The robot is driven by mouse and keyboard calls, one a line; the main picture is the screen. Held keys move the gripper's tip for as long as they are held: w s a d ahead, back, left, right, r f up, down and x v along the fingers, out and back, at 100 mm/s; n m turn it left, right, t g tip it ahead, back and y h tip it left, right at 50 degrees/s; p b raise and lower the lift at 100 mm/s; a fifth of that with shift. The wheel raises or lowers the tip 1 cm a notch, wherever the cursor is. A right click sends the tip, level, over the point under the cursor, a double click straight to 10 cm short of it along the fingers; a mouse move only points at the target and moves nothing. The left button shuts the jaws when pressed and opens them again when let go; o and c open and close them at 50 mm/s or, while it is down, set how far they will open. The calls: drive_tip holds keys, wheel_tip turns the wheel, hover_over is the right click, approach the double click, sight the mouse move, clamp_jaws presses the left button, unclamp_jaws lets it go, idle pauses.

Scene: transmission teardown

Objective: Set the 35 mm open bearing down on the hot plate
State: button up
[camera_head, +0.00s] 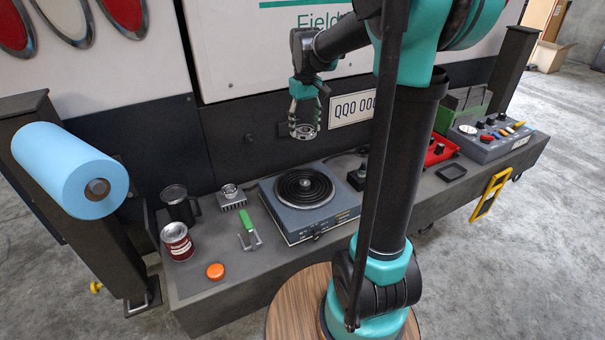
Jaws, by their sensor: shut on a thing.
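My gripper (304,122) hangs from my arm, pointing down, above the back part of the hot plate. It is shut on a small metallic ring, the bearing (304,132), which shows between the fingertips. The hot plate (312,222) is a blue-grey box with a black coil burner (303,187) on top. The bearing's size marking is too small to read.
Left of the hot plate are a green-handled tool (247,226), a small finned metal block (231,198), a dark mug (178,205), a red-and-white can (177,242) and an orange cap (215,271). A dark knobbed device (357,178) stands to the right. A panel with a number plate (352,108) rises behind.

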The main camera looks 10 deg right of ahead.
sight(305, 181)
wheel_tip(305, 181, down, 20)
drive_tip(key=shift+r, duration=0.2)
idle(0.4)
drive_tip(key=shift+f, duration=0.15)
drive_tip(key=o, duration=1.4)
wheel_tip(305, 181, up, 11)
drive_tip(key=s+d+f+m+t, duration=0.1)
drive_tip(key=s+d+f+t, duration=0.1)
drive_tip(key=s, duration=0.9)
drive_tip(key=s+d+f+m+t, duration=0.2)
drive_tip(key=s+f, duration=0.3)
drive_tip(key=s, duration=0.6)
drive_tip(key=shift+m, duration=0.3)
drive_tip(key=shift+r, duration=0.1)
